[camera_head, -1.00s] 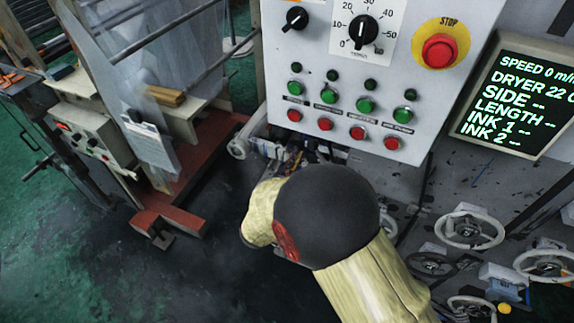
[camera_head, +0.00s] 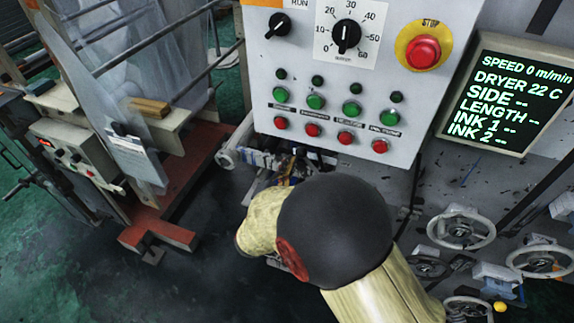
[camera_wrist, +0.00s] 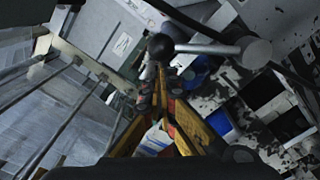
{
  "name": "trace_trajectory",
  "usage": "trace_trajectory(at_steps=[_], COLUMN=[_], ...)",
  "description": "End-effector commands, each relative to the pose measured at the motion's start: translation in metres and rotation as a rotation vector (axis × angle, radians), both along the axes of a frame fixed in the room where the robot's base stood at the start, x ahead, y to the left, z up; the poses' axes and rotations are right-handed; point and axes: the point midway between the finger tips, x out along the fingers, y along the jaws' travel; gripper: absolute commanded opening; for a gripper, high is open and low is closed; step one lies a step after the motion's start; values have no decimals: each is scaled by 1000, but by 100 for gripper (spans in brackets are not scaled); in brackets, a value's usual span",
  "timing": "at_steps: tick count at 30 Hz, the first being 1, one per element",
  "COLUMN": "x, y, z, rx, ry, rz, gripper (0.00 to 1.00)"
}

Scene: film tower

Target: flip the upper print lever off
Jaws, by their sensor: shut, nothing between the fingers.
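A lever with a dark round knob (camera_wrist: 160,46) shows near the top middle of the wrist view. Its pale rod runs right to a grey cylindrical hub (camera_wrist: 254,53). It is the only lever I can make out, and I cannot tell from these views whether it is the upper one. My gripper (camera_wrist: 160,76) is shut and empty, with yellow fingers pointing up the picture toward the knob. The fingertips appear just below the knob; I cannot tell whether they touch it. In the head view my own arm hides most of the gripper and the lever.
The control panel (camera_head: 318,92) with buttons, dial and red stop button (camera_head: 423,52) overhangs close above my arm. A dark screen (camera_head: 506,95) and several handwheels (camera_head: 460,229) are at right. A film frame on a red base (camera_head: 170,190) stands left. Dark floor between is clear.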

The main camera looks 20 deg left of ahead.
Motion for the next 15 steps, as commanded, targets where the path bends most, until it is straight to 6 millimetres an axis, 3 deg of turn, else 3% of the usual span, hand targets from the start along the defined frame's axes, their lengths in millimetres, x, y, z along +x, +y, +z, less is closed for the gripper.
trace_trajectory(at_steps=[15], x=[0], y=[-16], z=[16], rx=[178], ry=[-20], rz=[-3], gripper=[0])
